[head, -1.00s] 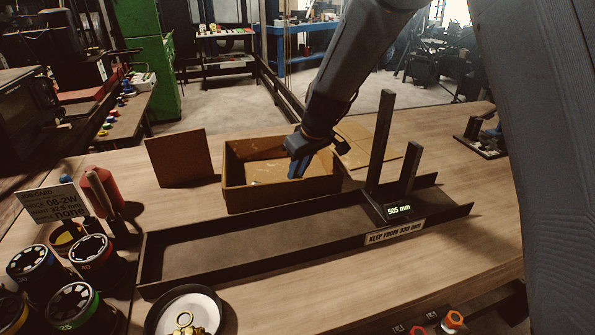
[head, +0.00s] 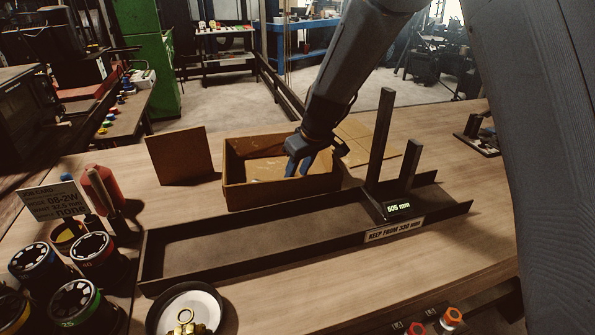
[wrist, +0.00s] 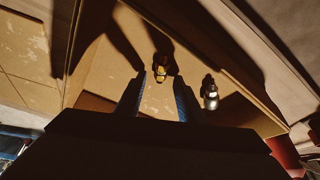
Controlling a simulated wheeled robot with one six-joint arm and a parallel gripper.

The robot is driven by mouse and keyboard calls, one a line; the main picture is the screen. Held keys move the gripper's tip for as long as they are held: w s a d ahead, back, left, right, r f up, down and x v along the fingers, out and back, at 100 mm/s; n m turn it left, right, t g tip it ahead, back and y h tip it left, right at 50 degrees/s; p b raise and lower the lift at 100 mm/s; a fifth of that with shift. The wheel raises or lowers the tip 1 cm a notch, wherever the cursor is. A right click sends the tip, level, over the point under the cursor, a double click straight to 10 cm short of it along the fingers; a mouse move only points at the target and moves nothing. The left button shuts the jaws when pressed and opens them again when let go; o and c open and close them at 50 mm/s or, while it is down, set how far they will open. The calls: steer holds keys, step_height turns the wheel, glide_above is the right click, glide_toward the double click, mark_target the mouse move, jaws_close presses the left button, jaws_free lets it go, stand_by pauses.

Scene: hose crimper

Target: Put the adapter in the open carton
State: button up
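The open carton (head: 262,193) stands behind the dark tray, its flaps folded out. My gripper (head: 299,170) reaches down into the carton's right part with its blue fingers apart. In the wrist view my gripper (wrist: 160,80) is open, and a brass adapter (wrist: 161,69) shows just beyond and between the fingertips, inside the carton. It appears free of both fingers. A silver fitting (wrist: 210,92) lies in the carton to the right of the fingers. The adapter is not clearly visible in the head view.
A long dark tray (head: 215,251) with uprights and a "505 mm" display (head: 398,208) lies in front of the carton. A round dish (head: 207,300) holds brass fittings (head: 186,325). Several dies (head: 75,303) and a sign (head: 53,200) stand at left.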

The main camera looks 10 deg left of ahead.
steer(key=b+v, duration=0.3)
steer(key=v, duration=0.9)
steer(key=shift+b, duration=0.3)
steer(key=shift+s, duration=0.1)
